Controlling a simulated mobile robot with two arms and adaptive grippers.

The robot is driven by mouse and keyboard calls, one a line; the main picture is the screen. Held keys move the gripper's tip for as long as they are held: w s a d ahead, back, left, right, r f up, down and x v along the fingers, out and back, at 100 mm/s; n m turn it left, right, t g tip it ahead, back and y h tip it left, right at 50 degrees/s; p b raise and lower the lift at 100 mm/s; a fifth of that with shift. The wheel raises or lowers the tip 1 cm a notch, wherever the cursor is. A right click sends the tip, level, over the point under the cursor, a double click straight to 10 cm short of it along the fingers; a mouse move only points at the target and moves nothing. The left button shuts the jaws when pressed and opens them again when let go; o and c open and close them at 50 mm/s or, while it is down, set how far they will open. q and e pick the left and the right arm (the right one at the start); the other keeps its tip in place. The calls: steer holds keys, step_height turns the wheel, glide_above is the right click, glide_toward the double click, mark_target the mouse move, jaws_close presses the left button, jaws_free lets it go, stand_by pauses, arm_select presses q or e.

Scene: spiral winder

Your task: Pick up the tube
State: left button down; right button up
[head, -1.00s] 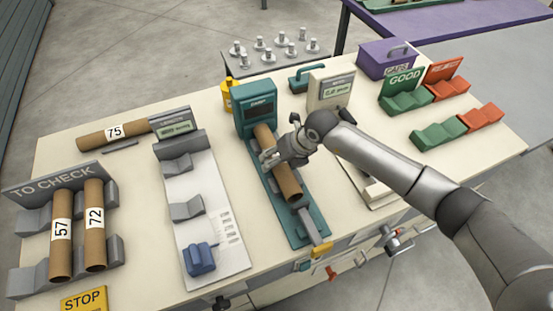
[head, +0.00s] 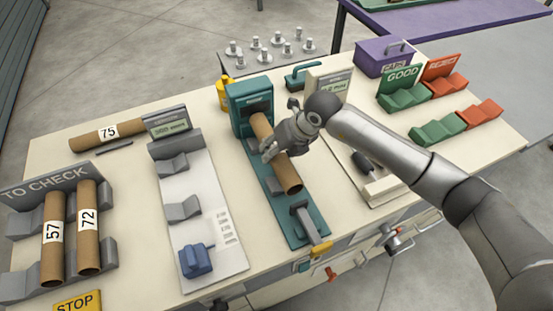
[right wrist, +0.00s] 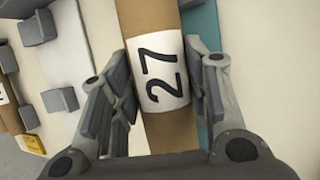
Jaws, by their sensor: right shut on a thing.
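A brown cardboard tube (head: 288,176) is held at its middle by my right gripper (head: 268,148). It appears raised a little above the teal test station (head: 300,232), tilted across it. In the right wrist view the tube's white label reading 27 (right wrist: 158,72) lies between the two fingers of my right gripper (right wrist: 165,90), which are shut on it. Tubes 57 (head: 54,235) and 72 (head: 88,228) rest in the grey TO CHECK rack (head: 38,184). Tube 75 (head: 105,134) lies at the table's back left. My left gripper is not in view.
A white board with grey cradles and a blue block (head: 196,262) stands left of the teal station. Green GOOD cradles (head: 440,130) and red REJECT cradles (head: 480,113) are at right. A purple box (head: 384,62) stands behind.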

steer(key=r, duration=0.1)
steer(key=r+b, duration=0.1)
steer(key=shift+s+d+r, duration=0.15)
steer(key=shift+s+r, duration=0.15)
steer(key=shift+r, duration=0.1)
steer(key=s+d+b, duration=0.1)
steer(key=s+d, duration=0.1)
steer(key=s, duration=0.3)
steer(key=s+d+b, duration=0.2)
steer(key=s, duration=0.4)
steer(key=s+d+b, duration=0.2)
steer(key=s, duration=0.3)
steer(key=shift+s+d, duration=0.15)
steer(key=shift+d, duration=0.2)
steer(key=shift+s+d+r+b, duration=0.15)
steer(key=shift+s+d+b, duration=0.15)
steer(key=shift+s, duration=0.25)
steer(key=shift+s+d+r+b, duration=0.15)
steer(key=shift+s+b, duration=0.1)
steer(key=shift+s, duration=0.3)
step_height(320, 180, up, 9)
steer(key=p, duration=0.5)
